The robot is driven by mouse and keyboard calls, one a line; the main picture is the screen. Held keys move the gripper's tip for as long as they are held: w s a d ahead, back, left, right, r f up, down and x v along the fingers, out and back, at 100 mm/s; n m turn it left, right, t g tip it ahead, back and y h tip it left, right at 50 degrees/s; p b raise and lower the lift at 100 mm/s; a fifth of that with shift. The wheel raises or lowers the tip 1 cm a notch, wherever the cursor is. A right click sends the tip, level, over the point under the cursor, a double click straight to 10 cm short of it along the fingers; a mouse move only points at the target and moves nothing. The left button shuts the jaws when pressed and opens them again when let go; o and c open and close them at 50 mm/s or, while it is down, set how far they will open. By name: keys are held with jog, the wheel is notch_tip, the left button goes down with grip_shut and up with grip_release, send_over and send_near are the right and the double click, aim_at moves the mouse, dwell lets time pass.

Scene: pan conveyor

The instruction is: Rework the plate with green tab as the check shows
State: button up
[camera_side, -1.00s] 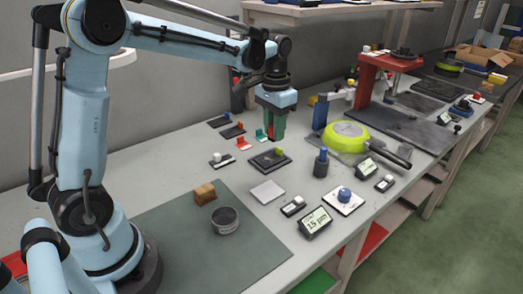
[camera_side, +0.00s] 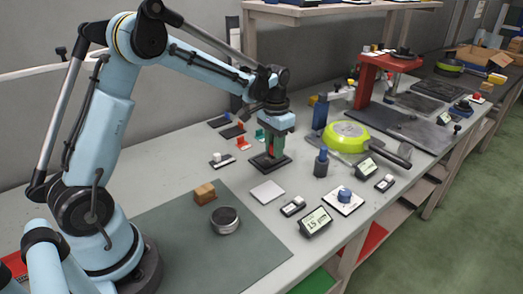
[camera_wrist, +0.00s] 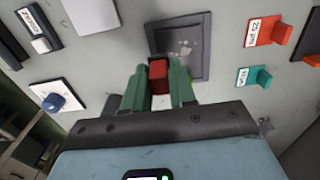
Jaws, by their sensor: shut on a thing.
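The dark square plate (camera_side: 284,161) lies on the bench under my gripper (camera_side: 270,153). It also shows in the wrist view (camera_wrist: 198,66), with pale specks on its recessed face. My gripper (camera_wrist: 158,78) is shut on a red block (camera_wrist: 158,72), low over the plate. I cannot tell whether the block's underside touches it. A display (camera_side: 316,221) reads "15 µm".
A teal tabbed piece (camera_wrist: 264,78) and an orange-red one labelled "25 µm" (camera_wrist: 281,34) stand nearby. A blue-knobbed white pad (camera_side: 344,200), a lime pan (camera_side: 346,137) and a dark cylinder (camera_side: 321,166) are to the right. A wooden block (camera_side: 204,193) and round tin (camera_side: 225,221) are in front.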

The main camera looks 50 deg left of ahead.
aim_at(272, 154)
jog(key=shift+f, duration=0.85)
jog(key=shift+a+f, duration=0.3)
jog(key=shift+f, duration=0.5)
jog(key=shift+a, duration=2.65)
jog(key=shift+d, duration=3.05)
jog(key=shift+s+a, duration=0.25)
jog(key=shift+s, duration=0.05)
jog(key=shift+a, duration=2.75)
jog(key=shift+d, duration=2.95)
jog(key=shift+r, duration=4.1)
